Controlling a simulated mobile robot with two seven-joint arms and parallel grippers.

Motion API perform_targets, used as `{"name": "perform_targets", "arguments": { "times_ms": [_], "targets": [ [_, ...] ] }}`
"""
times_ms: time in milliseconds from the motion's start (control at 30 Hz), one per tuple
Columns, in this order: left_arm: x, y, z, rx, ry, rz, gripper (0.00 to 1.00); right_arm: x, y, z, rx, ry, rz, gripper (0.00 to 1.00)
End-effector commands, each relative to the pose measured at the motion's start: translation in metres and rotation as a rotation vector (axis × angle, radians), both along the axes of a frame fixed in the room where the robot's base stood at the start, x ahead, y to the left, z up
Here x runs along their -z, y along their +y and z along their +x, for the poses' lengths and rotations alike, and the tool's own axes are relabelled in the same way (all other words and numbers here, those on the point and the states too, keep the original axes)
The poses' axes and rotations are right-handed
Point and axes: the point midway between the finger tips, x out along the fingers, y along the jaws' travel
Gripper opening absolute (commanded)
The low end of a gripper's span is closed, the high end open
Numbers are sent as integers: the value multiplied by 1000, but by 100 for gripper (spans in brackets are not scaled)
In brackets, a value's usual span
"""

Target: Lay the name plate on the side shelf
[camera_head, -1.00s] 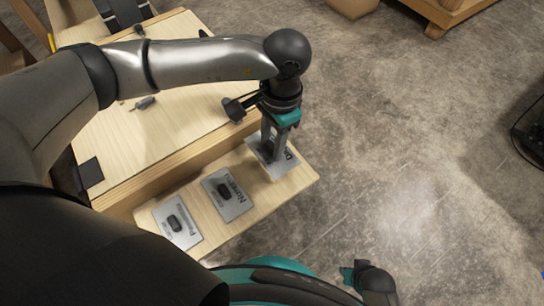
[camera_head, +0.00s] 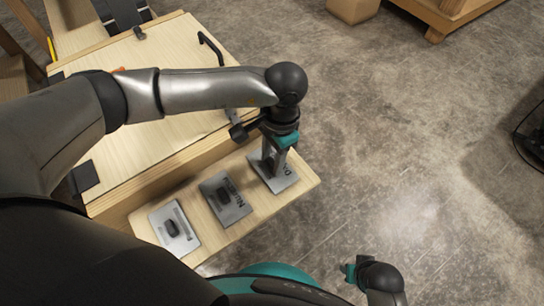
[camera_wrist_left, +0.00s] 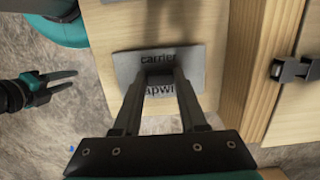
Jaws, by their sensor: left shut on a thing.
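The name plate (camera_head: 287,183) is a flat grey metal plate with dark lettering, at the far right end of the pale wooden side shelf (camera_head: 246,226). It looks level and at or very near the wood; I cannot tell whether it touches fully. My left gripper (camera_head: 270,166) points down and is shut on the plate's raised middle grip. In the left wrist view the plate (camera_wrist_left: 126,68) shows the word "carrier" and part of a second line, partly hidden by the fingers. My right gripper (camera_head: 349,271) is empty and open, low over the floor.
Two similar plates with dark grips, the middle one (camera_head: 236,209) and the left one (camera_head: 186,241), lie on the same shelf. The wooden console (camera_head: 140,143) rises behind the shelf, with a black handle (camera_head: 211,47) on top. Open concrete floor lies to the right.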

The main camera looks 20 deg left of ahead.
Motion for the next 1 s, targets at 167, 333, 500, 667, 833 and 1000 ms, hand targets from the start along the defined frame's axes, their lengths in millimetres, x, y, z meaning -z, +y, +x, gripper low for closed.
{"name": "perform_targets", "arguments": {
  "times_ms": [167, 333, 500, 667, 833, 1000],
  "targets": [
    [3, 0, 0, 0, 0, 0, 0, -4, 1, 4, 1, -8, 2, 46],
    [2, 0, 0, 0, 0, 0, 55, -7, 2, 5, 1, -10, 2, 46],
    [2, 0, 0, 0, 0, 0, 71, -7, 1, 5, 1, -10, 2, 46],
    [2, 0, 0, 0, 0, 0, 71, -6, 1, 4, 1, -8, 2, 46],
    [1, 0, 0, 0, 1, 1, 71, -7, 1, 4, 1, -9, 3, 46],
    [-13, -1, 2, 0, -2, 0, 71, 6, -3, -3, -1, 2, -4, 46]
  ]
}}
